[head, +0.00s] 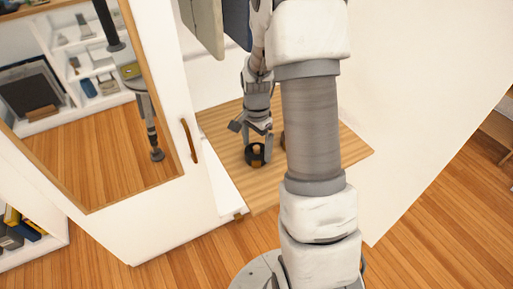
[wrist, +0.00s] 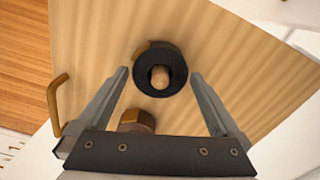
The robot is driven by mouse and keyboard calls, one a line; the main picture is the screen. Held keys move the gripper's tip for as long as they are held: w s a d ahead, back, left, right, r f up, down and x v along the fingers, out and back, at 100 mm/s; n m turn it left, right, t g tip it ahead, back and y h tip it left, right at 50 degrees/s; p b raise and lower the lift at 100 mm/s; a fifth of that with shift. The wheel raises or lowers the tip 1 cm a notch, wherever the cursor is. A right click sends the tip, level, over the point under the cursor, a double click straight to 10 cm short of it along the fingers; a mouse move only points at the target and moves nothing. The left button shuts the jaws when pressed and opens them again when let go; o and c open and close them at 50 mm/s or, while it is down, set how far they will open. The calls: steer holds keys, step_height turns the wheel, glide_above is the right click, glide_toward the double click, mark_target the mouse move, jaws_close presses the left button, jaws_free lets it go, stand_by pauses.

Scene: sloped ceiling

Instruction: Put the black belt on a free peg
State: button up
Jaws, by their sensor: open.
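The black belt (head: 256,160) appears as a rolled black ring on the wooden board (head: 228,170), below my gripper. In the wrist view the black belt (wrist: 142,83) encircles a pale wooden peg (wrist: 161,76), whose top shows in the ring's middle. My gripper (head: 258,137) is open, pointing down over the ring. Its fingers lie left and right of the ring in the wrist view; whether they touch it I cannot tell. A brown faceted piece (wrist: 137,120) shows nearer the gripper's palm; its lower part is hidden, and I cannot tell whether it is a peg.
A white cabinet door with a mirror (head: 85,130) and a brown handle (head: 189,140) stands left of the board. Dark and grey-green hanging items (head: 204,22) are above the board. A white wall or panel (head: 420,90) lies right. Part of the board is hidden behind my arm.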

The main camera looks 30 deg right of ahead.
mark_target(256, 146)
step_height(256, 146, up, 16)
steer(key=p, duration=0.4)
steer(key=s+a+r+n+t, duration=0.3)
steer(key=s+a+r+n, duration=0.45)
steer(key=r, duration=0.35)
steer(key=s+a+r+n+t, duration=0.1)
steer(key=s+a+n, duration=0.25)
steer(key=s, duration=0.25)
steer(key=s+a+r+n+t, duration=0.1)
steer(key=s+a+n+t, duration=0.1)
steer(key=s+n, duration=0.3)
step_height(256, 146, up, 13)
steer(key=m+p, duration=0.1)
steer(key=p, duration=1.1)
steer(key=shift+d, duration=0.3)
steer(key=shift+s+f, duration=0.1)
steer(key=shift+f, duration=0.05)
